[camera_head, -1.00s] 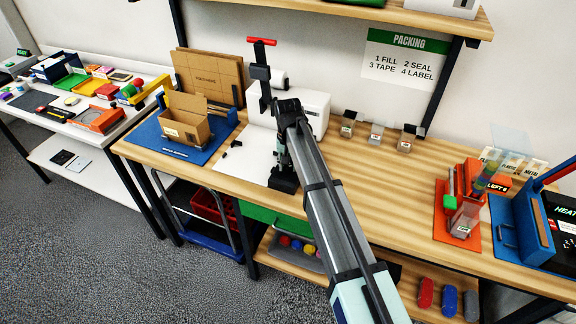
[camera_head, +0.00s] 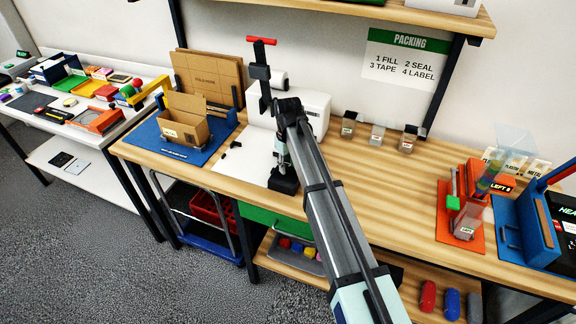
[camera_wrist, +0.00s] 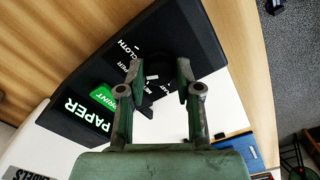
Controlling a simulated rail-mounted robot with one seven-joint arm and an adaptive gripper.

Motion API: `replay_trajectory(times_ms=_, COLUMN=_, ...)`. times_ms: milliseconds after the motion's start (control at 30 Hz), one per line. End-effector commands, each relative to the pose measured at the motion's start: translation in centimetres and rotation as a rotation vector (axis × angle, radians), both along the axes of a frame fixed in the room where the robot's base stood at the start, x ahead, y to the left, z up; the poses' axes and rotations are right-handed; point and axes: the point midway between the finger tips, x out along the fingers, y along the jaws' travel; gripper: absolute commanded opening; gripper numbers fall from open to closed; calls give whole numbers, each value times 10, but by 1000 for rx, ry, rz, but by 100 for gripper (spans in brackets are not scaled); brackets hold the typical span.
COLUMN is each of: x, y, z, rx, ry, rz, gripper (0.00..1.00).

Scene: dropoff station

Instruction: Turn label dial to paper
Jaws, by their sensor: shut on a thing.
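The label dial (camera_wrist: 158,72) is a dark round knob on a black panel (camera_wrist: 75,125). Words ring it, among them CLOTH; others are partly hidden by my fingers. The panel also carries a green PRINT button (camera_wrist: 103,96) and a display (camera_wrist: 87,116) that reads PAPER. My gripper (camera_wrist: 160,72) is shut on the dial, one finger on each side. The dial's pointer mark is hard to make out. In the head view my gripper (camera_head: 283,160) points down at the small black unit (camera_head: 284,181) by the white machine (camera_head: 312,112).
An open cardboard box (camera_head: 186,120) stands on a blue mat left of the machine. Three small clear containers (camera_head: 376,135) stand along the back of the wooden bench (camera_head: 360,190). Orange and blue fixtures (camera_head: 468,205) are at the right. The middle of the bench is clear.

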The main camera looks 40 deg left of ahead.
Motion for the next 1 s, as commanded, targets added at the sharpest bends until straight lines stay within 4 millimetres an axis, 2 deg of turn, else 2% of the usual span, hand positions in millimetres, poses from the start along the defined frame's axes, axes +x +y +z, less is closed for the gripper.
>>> replay_trajectory(times_ms=433, x=-1, y=-1, z=-2, rx=-4, ry=3, rz=12, gripper=0)
replay_trajectory(times_ms=467, x=-1, y=-1, z=-2, rx=-4, ry=3, rz=12, gripper=37)
replay_trajectory(times_ms=500, x=-1, y=-1, z=-2, rx=-4, ry=3, rz=12, gripper=52)
replay_trajectory(times_ms=533, x=-1, y=-1, z=-2, rx=-3, ry=3, rz=12, gripper=60)
replay_trajectory(times_ms=867, x=0, y=0, z=0, rx=-2, ry=2, rz=12, gripper=60)
replay_trajectory(times_ms=1000, x=0, y=0, z=9, rx=-1, ry=0, rz=12, gripper=60)
